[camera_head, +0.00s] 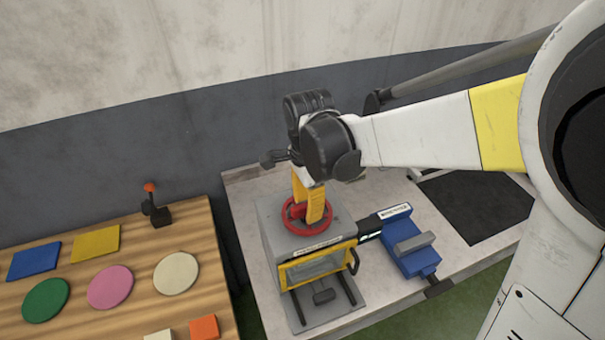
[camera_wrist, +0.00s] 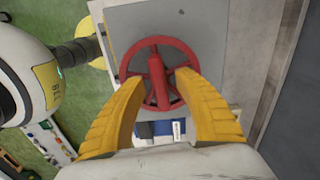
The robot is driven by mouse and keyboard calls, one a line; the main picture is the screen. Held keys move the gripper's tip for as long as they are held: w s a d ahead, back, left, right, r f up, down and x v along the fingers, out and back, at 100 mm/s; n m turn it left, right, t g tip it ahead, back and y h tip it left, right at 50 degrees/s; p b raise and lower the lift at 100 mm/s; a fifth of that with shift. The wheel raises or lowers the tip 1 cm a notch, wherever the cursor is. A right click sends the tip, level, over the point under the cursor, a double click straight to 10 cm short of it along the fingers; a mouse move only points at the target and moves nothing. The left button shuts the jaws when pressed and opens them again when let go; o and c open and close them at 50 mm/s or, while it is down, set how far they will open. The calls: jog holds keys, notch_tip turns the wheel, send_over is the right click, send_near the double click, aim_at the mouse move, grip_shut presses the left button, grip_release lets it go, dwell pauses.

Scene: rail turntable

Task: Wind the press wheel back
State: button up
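The red press wheel (camera_head: 300,225) lies flat on top of a grey press box (camera_head: 268,228). In the wrist view the wheel (camera_wrist: 133,62) shows its rim, spokes and an upright red handle (camera_wrist: 158,85). My gripper (camera_head: 312,205) points down over the wheel. Its two yellow fingers (camera_wrist: 160,78) are spread, one on each side of the handle, with visible gaps. It holds nothing. I cannot tell whether the fingertips touch the rim or spokes. In the head view the fingers hide part of the wheel.
The press front has a yellow-framed window (camera_head: 287,275) with a black handle (camera_head: 353,260). A blue vise (camera_head: 415,262) stands close on its right. A black mat (camera_head: 475,208) lies further right. A wooden table (camera_head: 120,250) with coloured discs and a red-knobbed lever (camera_head: 155,207) is left.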

grip_shut()
jog(key=shift+n, duration=0.3)
